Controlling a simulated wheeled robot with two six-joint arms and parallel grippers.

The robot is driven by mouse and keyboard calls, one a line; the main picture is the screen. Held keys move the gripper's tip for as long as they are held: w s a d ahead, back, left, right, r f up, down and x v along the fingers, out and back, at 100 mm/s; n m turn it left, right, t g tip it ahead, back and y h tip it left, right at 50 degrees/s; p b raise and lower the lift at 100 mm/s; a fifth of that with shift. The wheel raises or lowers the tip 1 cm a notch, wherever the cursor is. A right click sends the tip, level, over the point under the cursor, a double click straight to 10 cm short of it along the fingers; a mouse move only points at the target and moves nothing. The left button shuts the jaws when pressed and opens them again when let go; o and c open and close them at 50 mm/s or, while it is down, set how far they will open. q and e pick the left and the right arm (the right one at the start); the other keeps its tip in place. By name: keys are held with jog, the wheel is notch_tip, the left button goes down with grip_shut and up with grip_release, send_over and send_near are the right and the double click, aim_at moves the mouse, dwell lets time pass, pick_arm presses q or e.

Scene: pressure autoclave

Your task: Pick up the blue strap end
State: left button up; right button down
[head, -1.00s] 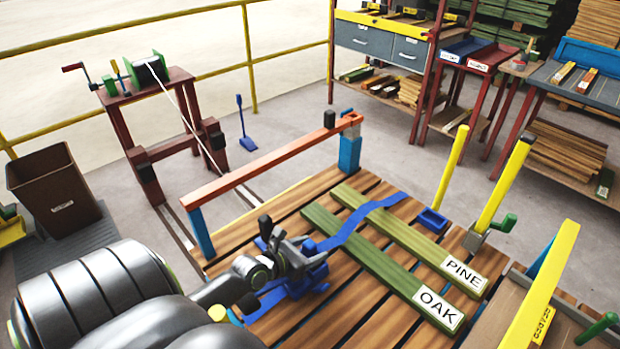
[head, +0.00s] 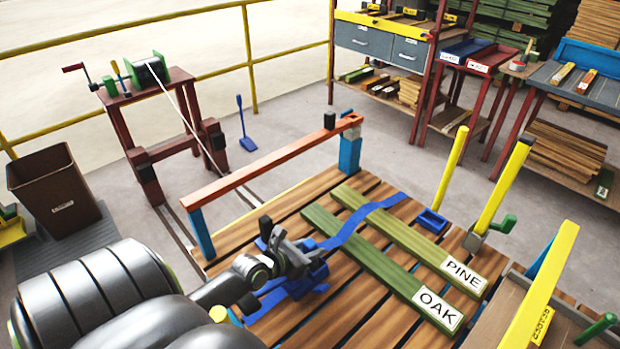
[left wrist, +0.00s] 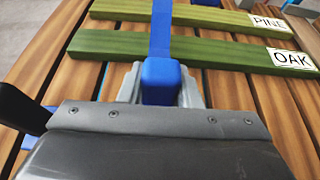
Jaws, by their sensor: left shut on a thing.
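The blue strap (head: 345,234) runs across the slatted wooden deck (head: 330,315), over the green OAK board (head: 375,262) and the green PINE board (head: 410,237). My left gripper (head: 305,265) is low over the deck, left of the OAK board. In the left wrist view, the left gripper (left wrist: 160,88) is shut on the blue strap end (left wrist: 160,76), a blue block between its two fingers. The strap leads away from it over both boards. Part of the strap end is hidden by the fingers. My right gripper is not in view.
An orange rail (head: 275,160) on blue posts stands along the deck's far left side. Yellow posts (head: 505,183) stand at its right. A winch stand (head: 150,95) and a brown bin (head: 55,190) stand to the left. Shelves and tables fill the back right.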

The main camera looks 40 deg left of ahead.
pick_arm(q)
notch_tip(320, 180, up, 8)
jog(key=p, duration=0.5)
jog(key=shift+f, duration=0.1)
jog(key=shift+d+r+p, duration=0.1)
jog(key=shift+r+p, duration=0.75)
jog(key=shift+r, duration=0.1)
